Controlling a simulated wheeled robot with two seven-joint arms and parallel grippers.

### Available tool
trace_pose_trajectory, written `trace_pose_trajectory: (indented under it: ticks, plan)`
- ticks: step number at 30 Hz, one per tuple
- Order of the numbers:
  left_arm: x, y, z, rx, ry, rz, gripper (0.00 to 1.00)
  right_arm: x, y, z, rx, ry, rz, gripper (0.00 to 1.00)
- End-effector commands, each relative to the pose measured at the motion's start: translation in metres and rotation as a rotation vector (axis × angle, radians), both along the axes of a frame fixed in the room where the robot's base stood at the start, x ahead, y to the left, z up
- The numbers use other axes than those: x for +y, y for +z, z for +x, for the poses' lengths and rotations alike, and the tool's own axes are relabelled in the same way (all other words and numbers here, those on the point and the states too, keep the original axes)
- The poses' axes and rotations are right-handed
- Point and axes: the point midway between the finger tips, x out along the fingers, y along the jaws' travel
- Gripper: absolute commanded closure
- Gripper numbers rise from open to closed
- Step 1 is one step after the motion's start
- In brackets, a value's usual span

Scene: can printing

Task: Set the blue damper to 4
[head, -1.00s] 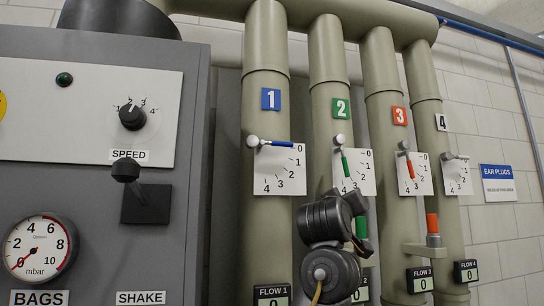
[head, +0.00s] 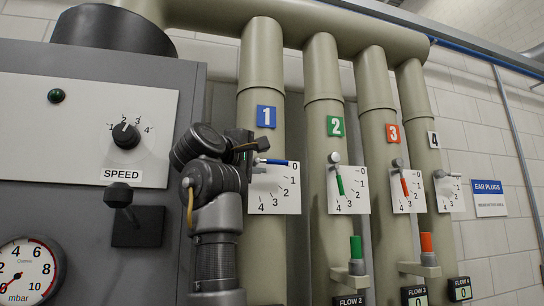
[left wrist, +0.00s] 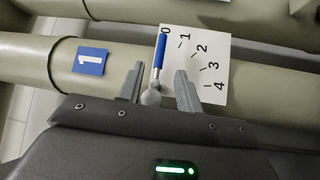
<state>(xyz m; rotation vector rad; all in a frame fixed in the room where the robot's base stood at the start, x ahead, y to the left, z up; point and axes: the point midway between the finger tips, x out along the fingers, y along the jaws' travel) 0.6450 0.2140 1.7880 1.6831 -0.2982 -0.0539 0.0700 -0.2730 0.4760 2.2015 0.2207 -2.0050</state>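The blue damper handle (head: 274,162) is on the pipe with the blue "1" label, in front of a white dial plate (head: 284,195) numbered 0 to 4. The handle points at 0. My left gripper (head: 250,155) is at the pivot end of the handle in the head view. In the left wrist view, its two fingers (left wrist: 159,72) are spread, one on each side of the blue handle (left wrist: 159,52) near its round silver pivot (left wrist: 151,97). A gap shows between each finger and the handle. My right gripper is not in view.
To the right are the green damper (head: 339,183), the orange damper (head: 404,186) and a fourth damper (head: 446,175) on parallel pipes. The grey cabinet with the SPEED knob (head: 126,135) and the SHAKE lever (head: 119,196) stands to the left of my arm.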

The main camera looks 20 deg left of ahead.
Motion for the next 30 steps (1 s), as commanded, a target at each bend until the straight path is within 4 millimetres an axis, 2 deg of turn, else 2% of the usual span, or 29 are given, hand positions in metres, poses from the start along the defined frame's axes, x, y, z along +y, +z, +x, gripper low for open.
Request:
trace_pose_trajectory:
  ticks: [1, 3, 12, 24, 30]
  plan:
    - [-0.003, 0.008, 0.011, 0.006, -0.003, -0.001, 0.65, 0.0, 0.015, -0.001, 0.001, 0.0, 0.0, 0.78]
    - [-0.007, 0.009, 0.024, 0.005, -0.004, 0.001, 0.65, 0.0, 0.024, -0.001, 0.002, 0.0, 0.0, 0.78]
    - [-0.016, 0.012, 0.064, 0.002, -0.001, 0.001, 0.65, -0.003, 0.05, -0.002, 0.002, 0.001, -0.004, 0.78]
    - [-0.017, 0.01, 0.072, 0.001, 0.0, 0.001, 0.65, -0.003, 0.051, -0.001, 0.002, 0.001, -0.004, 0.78]
    - [-0.017, 0.01, 0.072, 0.0, 0.0, 0.001, 0.9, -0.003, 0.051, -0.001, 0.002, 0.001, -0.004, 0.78]
